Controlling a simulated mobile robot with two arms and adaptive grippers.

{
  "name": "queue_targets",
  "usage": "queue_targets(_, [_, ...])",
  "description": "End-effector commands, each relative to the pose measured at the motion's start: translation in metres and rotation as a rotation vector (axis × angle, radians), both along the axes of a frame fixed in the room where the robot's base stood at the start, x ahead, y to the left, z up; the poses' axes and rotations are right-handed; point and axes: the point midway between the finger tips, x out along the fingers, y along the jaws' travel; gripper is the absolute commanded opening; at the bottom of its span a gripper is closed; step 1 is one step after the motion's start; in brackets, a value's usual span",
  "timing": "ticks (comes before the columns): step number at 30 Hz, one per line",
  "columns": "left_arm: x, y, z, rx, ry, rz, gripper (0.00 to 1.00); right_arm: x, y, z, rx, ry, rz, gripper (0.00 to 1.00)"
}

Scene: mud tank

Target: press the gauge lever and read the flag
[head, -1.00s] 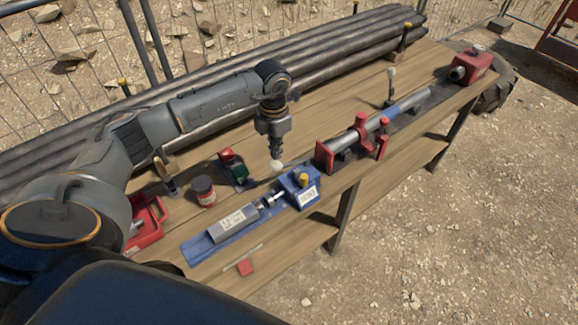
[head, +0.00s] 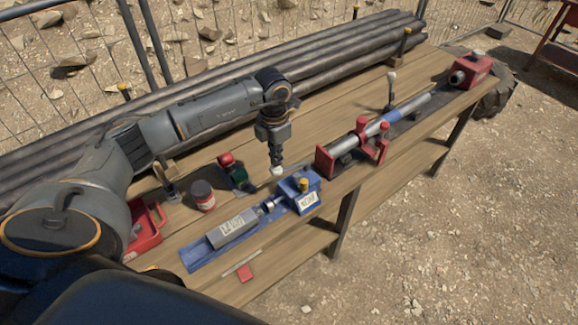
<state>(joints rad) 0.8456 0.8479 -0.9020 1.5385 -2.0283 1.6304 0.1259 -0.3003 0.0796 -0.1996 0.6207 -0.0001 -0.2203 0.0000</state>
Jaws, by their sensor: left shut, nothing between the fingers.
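My left gripper (head: 276,158) points down, shut, just behind the block. A small pale ball (head: 277,170) sits right under the fingertips; I cannot tell whether they touch, or whether it is the lever's end. I cannot make out a raised flag. My right gripper is not in view.
Pipes (head: 340,47) line the back.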

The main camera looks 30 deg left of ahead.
Motion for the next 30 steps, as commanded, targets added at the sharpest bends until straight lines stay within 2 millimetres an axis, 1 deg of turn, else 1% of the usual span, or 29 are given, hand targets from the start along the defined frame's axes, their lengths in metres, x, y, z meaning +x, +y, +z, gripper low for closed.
queue_targets(16, [0.0, 0.0, -0.001, 0.0, 0.0, 0.0, 0.0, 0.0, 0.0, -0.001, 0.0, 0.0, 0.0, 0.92])
queue_targets(30, [0.0, 0.0, -0.02, 0.0, 0.001, 0.0, 0.0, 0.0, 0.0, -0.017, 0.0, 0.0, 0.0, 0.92])
